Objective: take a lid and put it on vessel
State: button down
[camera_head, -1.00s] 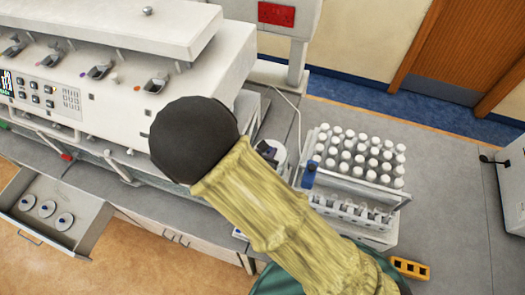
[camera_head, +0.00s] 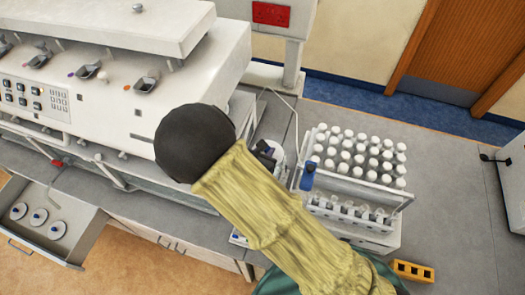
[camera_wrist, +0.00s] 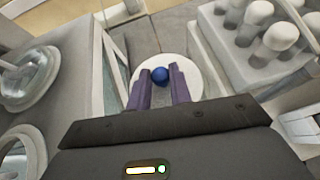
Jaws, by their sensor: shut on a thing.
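My gripper (camera_wrist: 160,85) has its two dark purple fingers closed on the blue knob (camera_wrist: 160,74) of a round white lid (camera_wrist: 188,82), seen below the fingertips in the wrist view. In the head view my gripper (camera_head: 266,150) shows only in part behind my own arm, with some of the white lid (camera_head: 279,152) beside it. Several similar lids with blue knobs, one of them here (camera_head: 57,230), lie in the open drawer (camera_head: 82,250) at lower left. Round, glassy vessel-like openings (camera_wrist: 28,80) show at the left in the wrist view; I cannot tell whether they are vessels.
The large white tablet-testing machine (camera_head: 120,90) fills the upper left. A rack (camera_head: 350,190) of white-capped bottles stands right of my gripper, with a blue bottle (camera_head: 308,176) at its left end. A yellow block (camera_head: 413,271) lies in front. The grey bench at right (camera_head: 450,190) is clear.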

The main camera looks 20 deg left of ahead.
jog(key=shift+w+d+f+b, duration=0.1)
jog(key=shift+f+b, duration=0.2)
jog(key=shift+f, duration=0.1)
jog(key=shift+w+d+f+b, duration=0.1)
jog(key=shift+f+b, duration=0.2)
jog(key=shift+f, duration=0.1)
jog(key=shift+s, duration=0.1)
jog(key=shift+s+a, duration=0.1)
jog(key=c, duration=1.2)
grip_release()
jog(key=b+v, duration=0.4)
jog(key=v, duration=1.3)
jog(key=shift+s+r+b, duration=0.1)
jog(key=shift+s+b, duration=0.05)
jog(key=shift+b, duration=0.25)
